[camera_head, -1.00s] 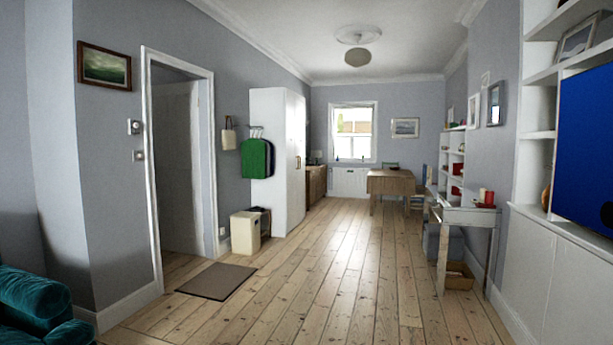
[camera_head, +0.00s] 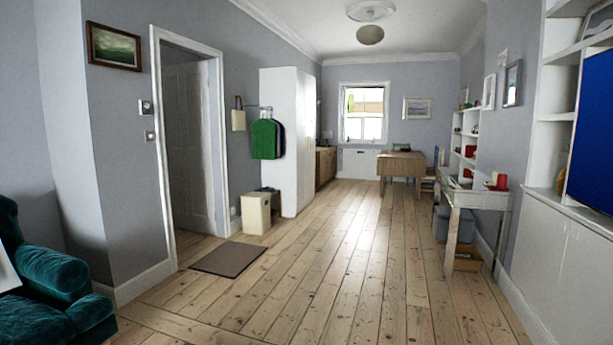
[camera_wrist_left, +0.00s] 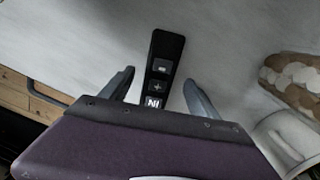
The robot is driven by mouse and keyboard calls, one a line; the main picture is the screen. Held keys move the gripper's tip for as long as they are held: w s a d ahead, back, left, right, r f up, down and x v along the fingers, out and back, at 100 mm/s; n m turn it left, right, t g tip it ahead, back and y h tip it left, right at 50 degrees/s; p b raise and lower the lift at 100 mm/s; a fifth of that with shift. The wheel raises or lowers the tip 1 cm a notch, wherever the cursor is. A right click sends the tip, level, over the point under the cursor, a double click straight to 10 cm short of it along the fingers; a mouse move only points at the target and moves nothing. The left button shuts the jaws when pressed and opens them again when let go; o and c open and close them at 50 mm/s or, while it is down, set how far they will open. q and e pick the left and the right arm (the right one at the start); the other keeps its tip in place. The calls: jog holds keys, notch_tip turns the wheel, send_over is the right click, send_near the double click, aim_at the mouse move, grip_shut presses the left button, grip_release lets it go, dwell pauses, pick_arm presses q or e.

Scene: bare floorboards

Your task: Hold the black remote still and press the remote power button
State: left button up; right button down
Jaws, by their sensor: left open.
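The black remote (camera_wrist_left: 164,50) shows only in the left wrist view, on a pale grey-white surface. It is long and narrow, with several light-marked buttons, one bearing a plus sign (camera_wrist_left: 157,86). I cannot tell which is the power button. My left gripper (camera_wrist_left: 159,78) is open, with one finger on each side of the remote. A gap shows on both sides of it. The remote's near end is hidden behind the gripper body. Neither gripper nor the remote is in the head view.
Right of the remote are a container of coins (camera_wrist_left: 295,75) and a white rounded object (camera_wrist_left: 285,135). A wooden drawer front (camera_wrist_left: 15,95) is at left.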

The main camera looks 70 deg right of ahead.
pick_arm(q)
notch_tip(320, 180, up, 10)
jog(key=shift+f, duration=0.15)
